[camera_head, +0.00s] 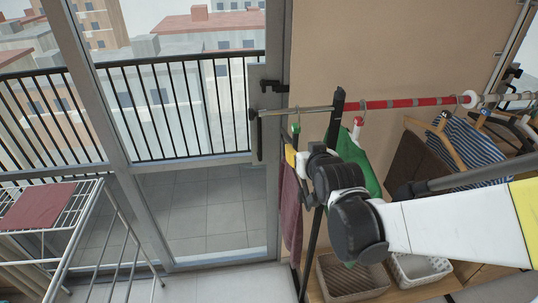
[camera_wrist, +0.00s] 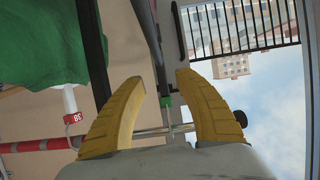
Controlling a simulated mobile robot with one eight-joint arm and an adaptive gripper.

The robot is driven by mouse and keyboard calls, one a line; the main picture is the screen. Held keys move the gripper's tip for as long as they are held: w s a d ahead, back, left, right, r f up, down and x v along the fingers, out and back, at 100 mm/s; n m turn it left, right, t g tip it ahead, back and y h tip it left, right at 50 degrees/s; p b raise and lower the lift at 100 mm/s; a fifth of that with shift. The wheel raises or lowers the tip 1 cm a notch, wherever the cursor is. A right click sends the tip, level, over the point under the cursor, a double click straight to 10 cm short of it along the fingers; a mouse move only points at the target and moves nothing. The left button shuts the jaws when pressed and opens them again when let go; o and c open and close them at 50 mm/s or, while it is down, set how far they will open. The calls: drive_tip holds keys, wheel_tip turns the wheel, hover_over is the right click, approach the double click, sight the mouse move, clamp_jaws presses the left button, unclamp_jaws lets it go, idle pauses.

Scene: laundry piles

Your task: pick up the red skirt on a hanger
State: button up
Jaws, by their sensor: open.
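The dark red skirt (camera_head: 291,208) hangs near the left end of the rail in the head view, partly behind my arm and a black post. A small green hanger part (camera_head: 295,129) shows above it at the rail. My gripper (camera_wrist: 160,77) is open, with its two yellow fingers spread in the wrist view. The green hanger part (camera_wrist: 167,101) appears between the fingers, near the metal rail; I cannot tell whether they touch it. In the head view most of my gripper is hidden by my wrist. A narrow strip of the skirt (camera_wrist: 143,18) shows at the top of the wrist view.
The clothes rail (camera_head: 400,103) has a red section. A green garment (camera_head: 357,160) hangs close right of my wrist, with striped and brown clothes further right. A black post (camera_head: 322,200) stands beside the skirt. Baskets (camera_head: 350,279) are below. A drying rack (camera_head: 85,225) stands left.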

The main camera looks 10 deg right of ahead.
sight(296, 146)
drive_tip(key=b+x, duration=0.1)
drive_tip(key=x, duration=0.5)
drive_tip(key=shift+f+b, duration=0.25)
drive_tip(key=shift+b, duration=0.05)
drive_tip(key=shift+s, duration=0.1)
clamp_jaws()
